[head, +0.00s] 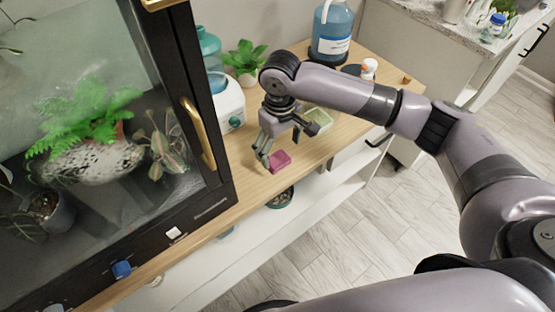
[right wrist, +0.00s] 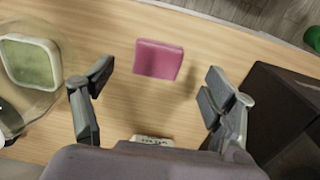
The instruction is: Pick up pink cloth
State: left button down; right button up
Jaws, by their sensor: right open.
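The pink cloth (head: 279,161) is a small folded block on the wooden counter, near its front edge. In the right wrist view the pink cloth (right wrist: 158,59) lies beyond the fingertips, roughly centred between them. My right gripper (head: 264,155) is open and empty just above the counter, beside the cloth. Its two fingers stand wide apart in the right wrist view (right wrist: 157,84), with bare wood between them. They do not appear to touch the cloth. My left gripper is not in view.
A black glass cabinet (head: 205,212) with plants stands close to the left of the gripper. A clear container with green contents (right wrist: 30,64) is on the other side. A white dispenser (head: 228,105), a potted plant (head: 245,63) and a blue jug (head: 331,32) stand behind. The counter's front edge (head: 300,170) is near.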

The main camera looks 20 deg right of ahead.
aim_at(279, 160)
jog(key=shift+f, duration=0.5)
notch_tip(279, 160, down, 4)
jog(key=shift+w+r, duration=0.1)
jog(key=shift+r, duration=0.05)
jog(key=shift+f, duration=0.5)
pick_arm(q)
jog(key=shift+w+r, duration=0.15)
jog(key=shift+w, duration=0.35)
pick_arm(e)
jog(key=shift+c, duration=0.5)
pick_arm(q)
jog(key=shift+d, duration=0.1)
pick_arm(e)
jog(key=c, duration=0.9)
